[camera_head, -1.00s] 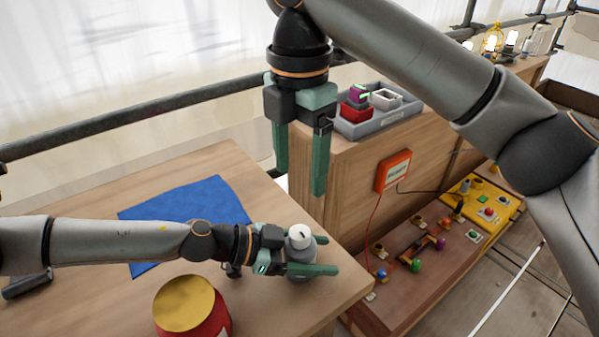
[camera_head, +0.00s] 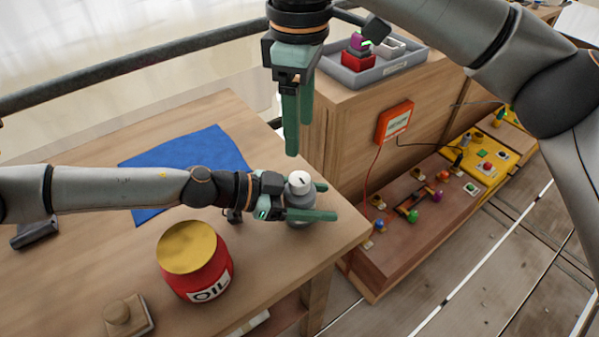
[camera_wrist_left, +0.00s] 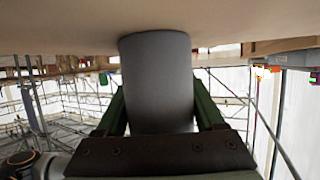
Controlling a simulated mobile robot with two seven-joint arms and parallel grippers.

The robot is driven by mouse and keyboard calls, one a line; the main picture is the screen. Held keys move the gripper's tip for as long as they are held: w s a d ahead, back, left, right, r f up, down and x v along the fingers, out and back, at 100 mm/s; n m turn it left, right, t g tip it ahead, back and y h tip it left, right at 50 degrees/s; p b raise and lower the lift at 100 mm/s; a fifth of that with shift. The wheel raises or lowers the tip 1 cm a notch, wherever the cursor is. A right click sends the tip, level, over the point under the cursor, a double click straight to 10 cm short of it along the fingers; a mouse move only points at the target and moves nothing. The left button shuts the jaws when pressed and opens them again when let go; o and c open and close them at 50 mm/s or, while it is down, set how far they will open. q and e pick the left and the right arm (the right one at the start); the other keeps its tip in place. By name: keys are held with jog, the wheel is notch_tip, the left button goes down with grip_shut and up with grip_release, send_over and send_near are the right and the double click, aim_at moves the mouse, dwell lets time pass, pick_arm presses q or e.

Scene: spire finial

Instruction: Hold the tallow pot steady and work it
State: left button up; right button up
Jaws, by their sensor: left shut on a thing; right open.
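A small grey pot with a white top (camera_head: 299,181), which I take for the tallow pot, stands on the wooden table near its right corner. My left gripper (camera_head: 329,201) is shut on it from the left, one finger on each side. In the left wrist view its smooth grey body (camera_wrist_left: 158,75) fills the space between the fingers. My right gripper (camera_head: 299,138) is open and empty, fingers pointing down. In the picture it hangs above the pot, apart from it.
A red oil can with a gold lid (camera_head: 187,247) stands left of the pot. A blue cloth (camera_head: 205,147) lies behind my left arm. A wooden block with a knob (camera_head: 128,315) sits at the front. A grey tray (camera_head: 378,74) holds several small things on the wooden cabinet (camera_head: 350,125).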

aim_at(300, 178)
notch_tip(300, 178, down, 11)
jog(key=shift+f, duration=0.1)
dwell(0.3)
grip_shut()
dwell(0.5)
